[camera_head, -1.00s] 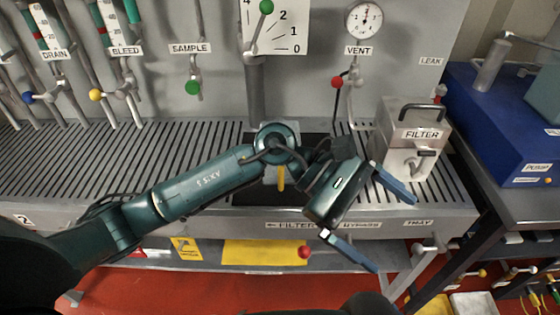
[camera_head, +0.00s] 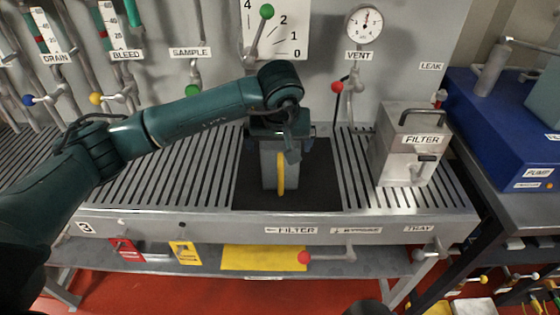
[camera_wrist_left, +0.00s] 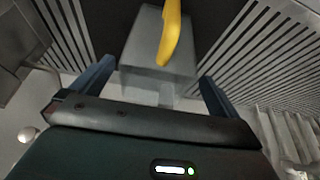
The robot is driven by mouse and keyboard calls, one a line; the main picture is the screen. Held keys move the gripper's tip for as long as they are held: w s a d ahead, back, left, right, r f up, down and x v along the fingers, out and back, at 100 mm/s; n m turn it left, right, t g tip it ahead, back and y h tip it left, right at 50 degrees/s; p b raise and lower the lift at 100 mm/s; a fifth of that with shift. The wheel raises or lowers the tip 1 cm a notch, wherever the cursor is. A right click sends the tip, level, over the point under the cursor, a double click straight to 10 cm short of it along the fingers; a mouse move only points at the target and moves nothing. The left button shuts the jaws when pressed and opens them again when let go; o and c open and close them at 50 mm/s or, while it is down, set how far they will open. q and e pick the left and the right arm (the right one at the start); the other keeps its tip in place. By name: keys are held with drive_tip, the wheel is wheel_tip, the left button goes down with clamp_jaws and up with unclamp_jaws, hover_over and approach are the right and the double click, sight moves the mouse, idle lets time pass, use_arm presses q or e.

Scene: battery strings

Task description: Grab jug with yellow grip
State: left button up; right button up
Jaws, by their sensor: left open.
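The jug (camera_head: 268,166) is a grey box-like vessel with a yellow grip (camera_head: 281,173) on its front. It stands upright on the dark recessed patch (camera_head: 315,190) of the slatted bench. My left gripper (camera_head: 291,145) is at the top of the jug, and its body hides the jug's upper part in the head view. In the left wrist view the open left gripper (camera_wrist_left: 154,80) has one finger on each side, with the jug (camera_wrist_left: 150,55) and its yellow grip (camera_wrist_left: 171,32) between and beyond them. Contact cannot be told. My right gripper is not in view.
A metal filter box (camera_head: 405,155) with a black handle stands to the right. A green-knobbed lever (camera_head: 262,28) and a red-knobbed vent lever (camera_head: 337,100) stick out behind. The slatted bench (camera_head: 150,185) is clear to the left.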

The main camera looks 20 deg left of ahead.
use_arm(q)
drive_tip(key=shift+p+x, duration=0.6)
drive_tip(key=shift+x, duration=2.25)
drive_tip(key=shift+w+d, duration=0.1)
drive_tip(key=shift+w, duration=0.1)
drive_tip(key=c, duration=0.9)
drive_tip(key=shift+r, duration=0.1)
drive_tip(key=shift+c, duration=0.2)
